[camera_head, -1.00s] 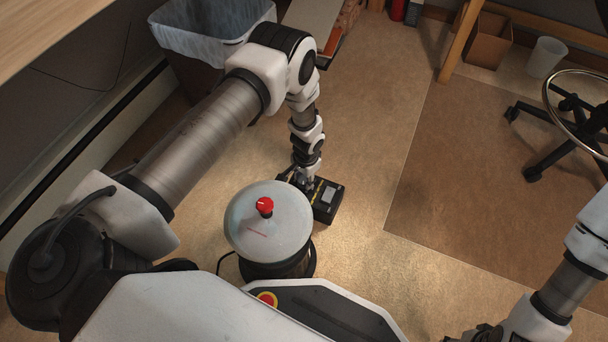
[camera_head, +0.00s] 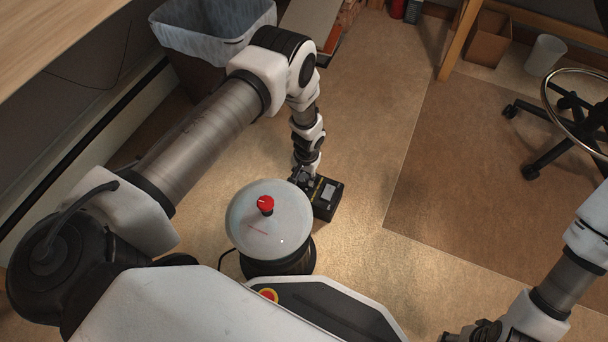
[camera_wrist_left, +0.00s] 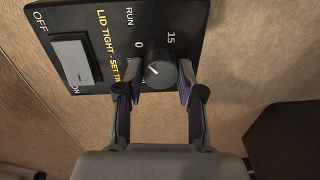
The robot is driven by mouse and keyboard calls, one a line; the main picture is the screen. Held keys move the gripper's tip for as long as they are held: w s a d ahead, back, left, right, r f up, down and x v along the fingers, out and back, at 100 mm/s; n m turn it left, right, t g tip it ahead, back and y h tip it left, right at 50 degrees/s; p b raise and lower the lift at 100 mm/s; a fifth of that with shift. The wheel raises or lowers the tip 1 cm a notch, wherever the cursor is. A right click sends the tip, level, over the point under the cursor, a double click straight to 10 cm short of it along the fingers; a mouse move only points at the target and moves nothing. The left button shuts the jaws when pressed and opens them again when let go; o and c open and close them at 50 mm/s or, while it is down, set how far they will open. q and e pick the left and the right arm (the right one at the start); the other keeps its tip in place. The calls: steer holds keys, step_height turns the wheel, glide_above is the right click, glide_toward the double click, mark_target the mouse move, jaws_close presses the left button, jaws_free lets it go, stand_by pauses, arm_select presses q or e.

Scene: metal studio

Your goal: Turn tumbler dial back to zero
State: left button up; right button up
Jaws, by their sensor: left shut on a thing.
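The black control box (camera_head: 324,208) sits on the floor beside the tumbler (camera_head: 257,240), a drum with a pale round lid and a red knob on top. In the left wrist view the box's panel (camera_wrist_left: 117,68) shows a round dark dial (camera_wrist_left: 160,71) with marks 0 and 15 above it. A short white line on the dial slants up-left, roughly toward the 0. My left gripper (camera_wrist_left: 161,84) is shut on the dial, one finger on each side. In the head view the gripper (camera_head: 304,176) hides the dial. My right gripper (camera_head: 478,332) is partly in view at the bottom edge.
A white switch (camera_wrist_left: 75,62) between OFF and ON lies left of the dial. A lined bin (camera_head: 209,38) stands at the back left. A wheeled chair (camera_head: 560,130) is at the right. The floor (camera_head: 370,130) beyond the box is clear.

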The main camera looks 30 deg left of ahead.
mark_target(306, 178)
arm_select(q)
steer(key=shift+w, duration=0.1)
steer(key=o, duration=1.2)
steer(key=shift+c, duration=0.2)
steer(key=shift+r, duration=0.1)
step_height(306, 178, up, 12)
steer(key=shift+d, duration=0.4)
